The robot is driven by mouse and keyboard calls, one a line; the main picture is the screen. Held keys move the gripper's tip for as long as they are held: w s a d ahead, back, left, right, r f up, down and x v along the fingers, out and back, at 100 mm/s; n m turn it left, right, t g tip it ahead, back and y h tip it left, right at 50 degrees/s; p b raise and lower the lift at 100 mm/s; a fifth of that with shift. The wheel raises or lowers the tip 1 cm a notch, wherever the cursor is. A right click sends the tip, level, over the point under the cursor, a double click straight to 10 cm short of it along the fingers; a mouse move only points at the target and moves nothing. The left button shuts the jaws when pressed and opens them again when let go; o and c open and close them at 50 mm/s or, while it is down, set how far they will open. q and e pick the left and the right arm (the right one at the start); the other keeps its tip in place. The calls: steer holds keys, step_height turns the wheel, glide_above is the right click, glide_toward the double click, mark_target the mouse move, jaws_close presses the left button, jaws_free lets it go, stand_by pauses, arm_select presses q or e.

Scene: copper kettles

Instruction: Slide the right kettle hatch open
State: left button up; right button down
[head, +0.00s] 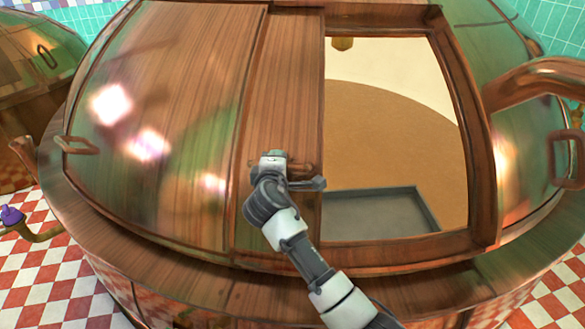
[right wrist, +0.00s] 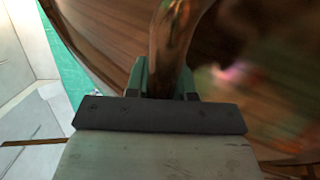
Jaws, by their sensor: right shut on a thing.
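The copper kettle (head: 180,130) fills the head view. Its hatch (head: 285,85) is a wood-grained copper panel standing left of a wide opening (head: 385,110), through which brown liquid shows inside. My right gripper (head: 297,174) is at the hatch's lower part, shut on the hatch handle (head: 306,167), which it mostly hides. In the right wrist view the curved copper handle (right wrist: 172,45) runs between the green fingers of my right gripper (right wrist: 164,80). My left gripper is not in view.
A grey ledge (head: 375,212) lies inside the opening. A thick copper pipe (head: 540,80) stands at the right. Another copper kettle (head: 35,60) is at the upper left. The floor (head: 40,270) is red and white checked, with a purple-knobbed tap (head: 12,215) above it.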

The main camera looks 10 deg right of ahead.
steer(key=c, duration=1.4)
jaws_free()
steer(key=shift+a+f, duration=0.1)
steer(key=shift+f, duration=0.2)
steer(key=shift+o, duration=0.8)
steer(key=shift+s+r, duration=0.1)
steer(key=shift+r, duration=0.1)
steer(key=b+v, duration=0.1)
steer(key=v, duration=0.9)
steer(key=shift+s, duration=0.4)
steer(key=shift+a, duration=0.1)
